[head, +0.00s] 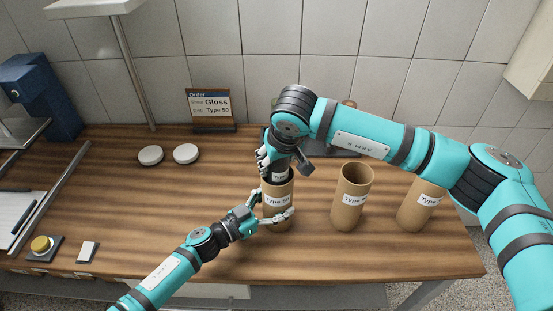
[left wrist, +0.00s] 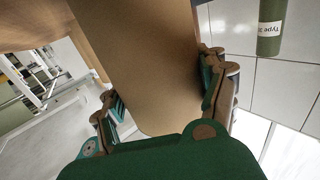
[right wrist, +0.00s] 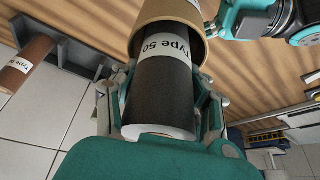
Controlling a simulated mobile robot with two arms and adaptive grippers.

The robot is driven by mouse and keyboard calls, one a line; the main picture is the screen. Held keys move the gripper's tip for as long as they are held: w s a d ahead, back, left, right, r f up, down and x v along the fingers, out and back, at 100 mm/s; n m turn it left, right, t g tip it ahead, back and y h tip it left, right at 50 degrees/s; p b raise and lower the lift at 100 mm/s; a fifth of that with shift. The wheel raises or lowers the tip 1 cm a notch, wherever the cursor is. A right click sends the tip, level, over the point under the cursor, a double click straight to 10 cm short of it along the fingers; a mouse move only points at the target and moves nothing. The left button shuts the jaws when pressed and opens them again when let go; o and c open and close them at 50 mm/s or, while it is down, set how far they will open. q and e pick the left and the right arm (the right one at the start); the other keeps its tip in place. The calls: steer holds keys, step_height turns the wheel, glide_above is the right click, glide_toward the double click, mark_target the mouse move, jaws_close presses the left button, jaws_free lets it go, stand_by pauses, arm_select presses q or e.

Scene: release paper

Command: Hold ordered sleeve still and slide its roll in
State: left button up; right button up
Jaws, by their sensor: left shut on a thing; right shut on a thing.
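My right gripper (head: 277,164) is above the sleeve, shut on a black roll (right wrist: 165,95) labelled Type 50. The roll's lower end is inside the sleeve's mouth (right wrist: 178,14); its upper part and pale end stick out between the fingers.
Two more labelled sleeves stand to the right, one near (head: 352,195) and one farther (head: 421,204). Two white discs (head: 168,155) lie at back left. A dark rack is partly behind my right arm.

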arm_select(q)
steer(key=shift+s+d+r, duration=0.15)
steer(key=shift+d, duration=0.05)
arm_select(e)
steer(key=shift+s+f, duration=0.2)
steer(key=shift+f, duration=0.45)
steer(key=o, duration=1.1)
arm_select(q)
steer(key=shift+a, duration=0.15)
arm_select(e)
steer(key=o, duration=0.4)
steer(key=shift+a, duration=0.1)
steer(key=shift+r, duration=0.5)
arm_select(q)
steer(key=shift+w, duration=0.2)
arm_select(e)
steer(key=v, duration=1.1)
